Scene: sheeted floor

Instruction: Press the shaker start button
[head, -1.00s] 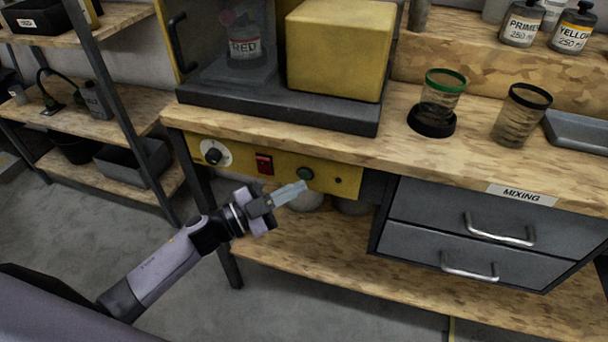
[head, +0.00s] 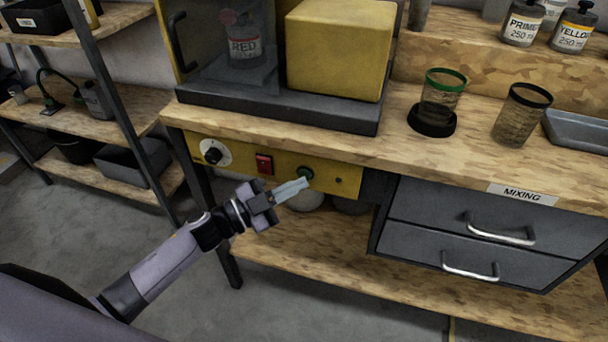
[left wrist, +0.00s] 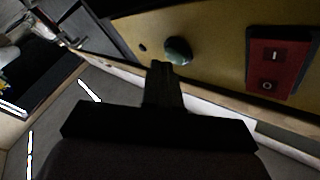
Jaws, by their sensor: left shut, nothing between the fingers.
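The shaker's yellow control panel (head: 230,163) runs under the front edge of the bench. The green start button (head: 306,173) sits on it, right of a red rocker switch (head: 264,163). My left gripper (head: 305,183) is shut and empty, its fingertips just below the green button. In the left wrist view, the shut fingertips (left wrist: 161,66) are close beside the green button (left wrist: 178,50), and the red switch (left wrist: 280,65) is to the right. I cannot tell whether the tips touch the button. My right gripper is not in view.
The shaker's black base (head: 270,108) stands on the bench, with a RED bottle (head: 245,47) behind its clear door. A black dial (head: 213,155) is at the panel's left. Grey drawers (head: 470,220) are at the right. A shelf (head: 350,262) lies below.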

